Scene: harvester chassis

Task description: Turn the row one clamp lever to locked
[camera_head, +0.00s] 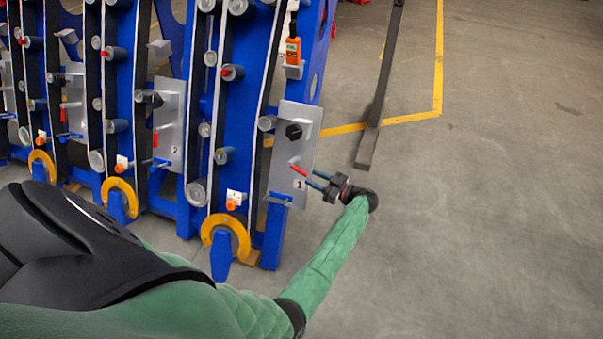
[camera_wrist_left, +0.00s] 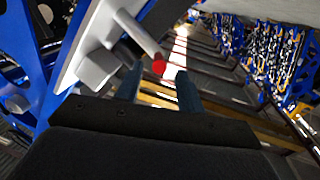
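The row one clamp lever (camera_head: 299,170) is a short lever with a red tip, on the grey plate (camera_head: 301,123) marked 1. My right gripper is not in view.
A blue rack (camera_head: 245,100) with grey rollers and yellow hooks (camera_head: 226,236) stands at left. A second plate marked 2 (camera_head: 170,120) carries a similar red lever. An orange handheld device (camera_head: 293,51) hangs above plate 1. The floor at right is free beyond a dark bar (camera_head: 380,90).

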